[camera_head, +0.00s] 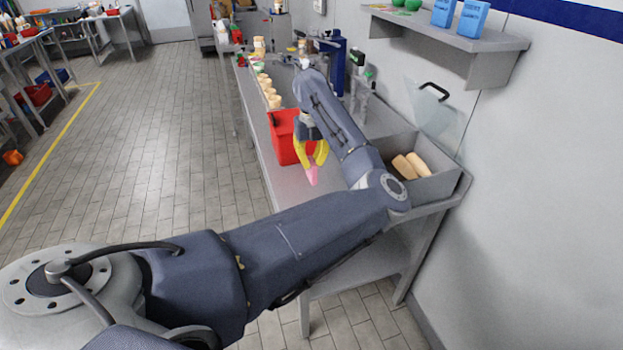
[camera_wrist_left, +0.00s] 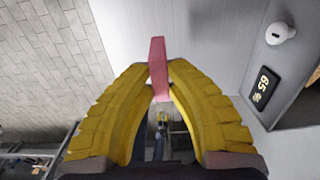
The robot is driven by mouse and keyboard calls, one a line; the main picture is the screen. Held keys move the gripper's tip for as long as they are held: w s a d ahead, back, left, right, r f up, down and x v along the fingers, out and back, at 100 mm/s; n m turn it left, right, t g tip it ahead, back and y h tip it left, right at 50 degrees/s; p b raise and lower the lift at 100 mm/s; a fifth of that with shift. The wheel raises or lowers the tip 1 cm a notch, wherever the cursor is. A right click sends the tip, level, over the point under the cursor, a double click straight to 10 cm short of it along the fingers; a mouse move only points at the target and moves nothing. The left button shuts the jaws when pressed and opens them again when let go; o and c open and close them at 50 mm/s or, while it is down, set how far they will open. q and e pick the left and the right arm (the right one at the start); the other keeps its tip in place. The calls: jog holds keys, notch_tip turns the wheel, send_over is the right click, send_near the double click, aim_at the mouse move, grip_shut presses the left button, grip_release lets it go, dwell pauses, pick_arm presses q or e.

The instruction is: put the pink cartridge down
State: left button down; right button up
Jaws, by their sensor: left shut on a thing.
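My left gripper (camera_head: 313,160) has yellow fingers and is shut on the pink cartridge (camera_head: 312,175). In the head view it hangs over the near part of the grey bench (camera_head: 292,187), just right of and in front of the red bin. In the left wrist view the cartridge (camera_wrist_left: 157,55) sits between the tips of the yellow fingers (camera_wrist_left: 158,80), its far end sticking out past them. I cannot tell whether the cartridge touches the bench top. My right gripper is not in view.
A red bin (camera_head: 284,140) stands on the bench beside the gripper. A grey open box (camera_head: 436,187) with tan pieces (camera_head: 404,167) is to the right. Several cream cups (camera_head: 268,90) line the bench further back. Bare bench top lies in front of the red bin.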

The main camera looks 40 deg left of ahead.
aim_at(312, 178)
pick_arm(q)
jog(key=shift+f, duration=3.5)
jog(key=shift+f, duration=0.1)
jog(key=c, duration=1.4)
grip_release()
notch_tip(312, 178, up, 12)
jog(key=shift+r, duration=0.1)
